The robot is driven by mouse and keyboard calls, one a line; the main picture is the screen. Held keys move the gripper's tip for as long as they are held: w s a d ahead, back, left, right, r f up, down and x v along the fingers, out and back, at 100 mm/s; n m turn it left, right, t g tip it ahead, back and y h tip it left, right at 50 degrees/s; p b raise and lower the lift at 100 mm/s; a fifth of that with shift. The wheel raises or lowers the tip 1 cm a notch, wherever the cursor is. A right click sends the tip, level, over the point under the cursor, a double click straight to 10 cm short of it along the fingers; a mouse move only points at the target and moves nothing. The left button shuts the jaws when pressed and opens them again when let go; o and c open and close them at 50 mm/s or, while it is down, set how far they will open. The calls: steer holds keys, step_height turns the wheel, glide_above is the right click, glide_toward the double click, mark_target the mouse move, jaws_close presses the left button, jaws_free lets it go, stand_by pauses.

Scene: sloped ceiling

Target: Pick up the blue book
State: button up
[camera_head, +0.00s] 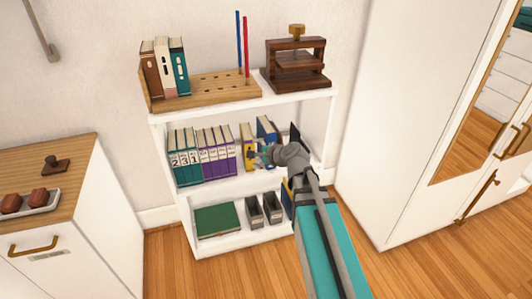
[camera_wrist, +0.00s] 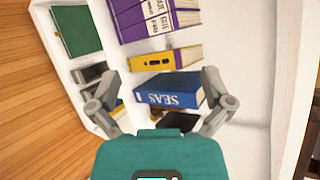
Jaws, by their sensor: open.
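The blue book (camera_head: 266,127) stands on the middle shelf of the white bookcase, right of a yellow book (camera_head: 247,146). In the wrist view the blue book (camera_wrist: 168,92) shows its spine with the letters "SEAS", and the yellow book (camera_wrist: 166,57) lies beyond it in the picture. My gripper (camera_wrist: 163,92) is open, its two fingers apart on either side of the blue book's spine. I cannot tell whether the fingers touch it. In the head view my gripper (camera_head: 262,155) is in front of the shelf and hides the lower part of the blue book.
Purple books (camera_head: 216,150) and teal books (camera_head: 184,156) stand left on the same shelf. A dark panel-like item (camera_head: 295,137) is close on the right. A green book (camera_head: 217,219) and grey bins (camera_head: 262,209) are below. The white shelf edge (camera_head: 210,182) runs beneath the books.

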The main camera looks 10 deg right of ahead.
steer(key=w+d+f+m+t+h+b, duration=0.1)
steer(key=w+d+f+m+t+b, duration=0.35)
steer(key=m+b, duration=0.35)
steer(key=m+t+h+b, duration=0.3)
steer(key=m+h+b, duration=0.1)
steer(key=m+b, duration=0.5)
glide_toward(272, 141)
steer(key=m+p, duration=0.1)
steer(key=shift+w, duration=0.25)
steer(key=shift+w+a, duration=0.15)
steer(key=shift+w, duration=1.25)
steer(key=shift+w+a, duration=0.2)
steer(key=shift+w, duration=1.25)
steer(key=shift+w+a, duration=0.15)
steer(key=shift+w, duration=1.25)
steer(key=shift+w, duration=0.15)
steer(key=shift+w+a+r, duration=0.1)
steer(key=shift+w+a, duration=0.1)
steer(key=shift+w, duration=1.05)
steer(key=shift+w+a, duration=0.2)
steer(key=shift+w, duration=1)
